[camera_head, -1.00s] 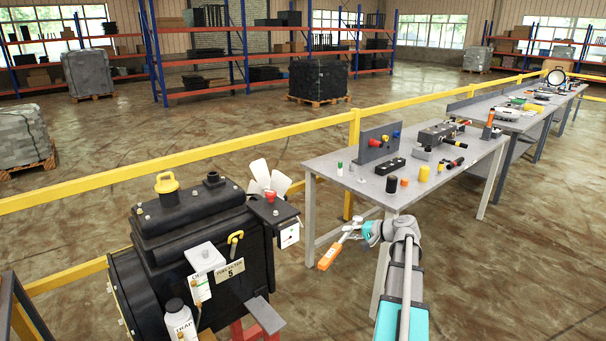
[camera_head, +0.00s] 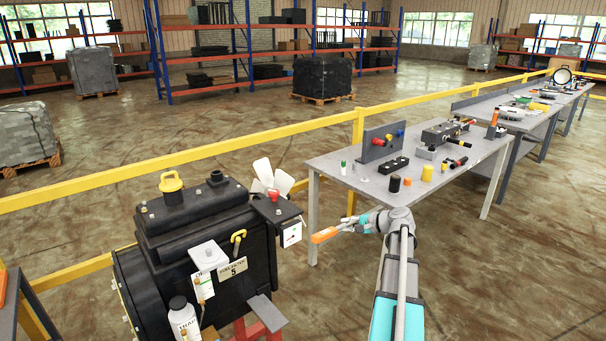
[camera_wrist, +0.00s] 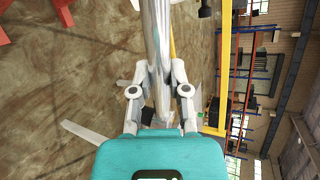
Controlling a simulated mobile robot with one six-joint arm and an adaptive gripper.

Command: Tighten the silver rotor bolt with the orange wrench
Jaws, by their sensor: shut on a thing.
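My gripper (camera_head: 356,225) is shut on the wrench and holds it in the air, right of the engine-like black machine (camera_head: 190,235) and in front of the table. The wrench's orange handle (camera_head: 323,236) points left toward the machine. In the wrist view, the wrench's silver shaft (camera_wrist: 157,45) runs between the fingers of my gripper (camera_wrist: 160,85). The white-bladed rotor (camera_head: 263,172) stands at the machine's right end, apart from the wrench, with a red part (camera_head: 274,196) at its front. I cannot make out the silver bolt.
A grey workbench (camera_head: 330,172) with several small parts and fixtures stands behind my arm. A yellow rail (camera_head: 200,155) runs behind the machine and bench. A white bottle (camera_head: 182,318) is at the machine's front. Open floor (camera_head: 500,270) lies to the right.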

